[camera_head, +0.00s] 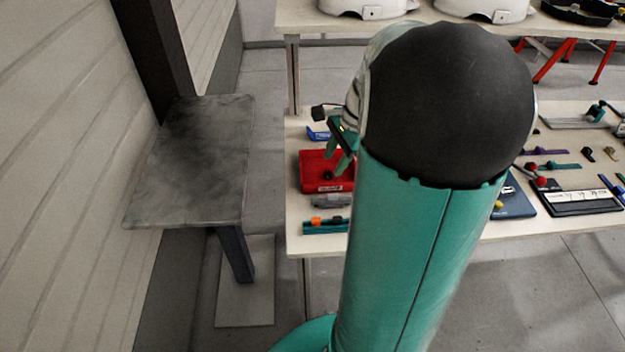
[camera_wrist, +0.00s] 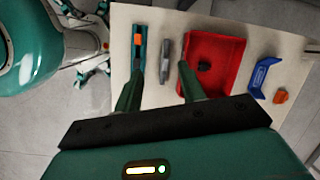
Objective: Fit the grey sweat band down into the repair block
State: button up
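A slim grey piece (camera_wrist: 165,57), which looks like the sweat band, lies on the workbench between a teal strip with an orange part (camera_wrist: 138,50) and a red tray (camera_wrist: 212,62). It also shows in the head view (camera_head: 332,201). My gripper (camera_wrist: 159,70) is open and empty above the bench; its fingers stand on either side of the grey piece's near end in the wrist view, apart from it. In the head view my gripper (camera_head: 341,152) is over the red tray, partly hidden by my arm. I cannot tell which object is the repair block.
A blue bracket (camera_wrist: 262,75) and an orange piece (camera_wrist: 281,97) lie beyond the red tray. A flat black-framed panel (camera_head: 580,201) and several small parts lie on the right. White helmet shells (camera_head: 482,10) stand on a bench behind. A grey side table (camera_head: 195,160) stands left. My arm hides the bench's middle.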

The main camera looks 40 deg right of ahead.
aim_at(333, 194)
jog(key=s+d+f+m, duration=0.2)
jog(key=d+f+m, duration=0.2)
jog(key=d, duration=0.2)
jog(key=shift+y, duration=0.5)
jog(key=x, duration=0.8)
jog(key=shift+w+f, duration=0.1)
jog(key=shift+w, duration=0.35)
jog(key=shift+x, duration=2.7)
jog(key=shift+w+a, duration=0.1)
jog(key=shift+w, duration=0.05)
grip_shut()
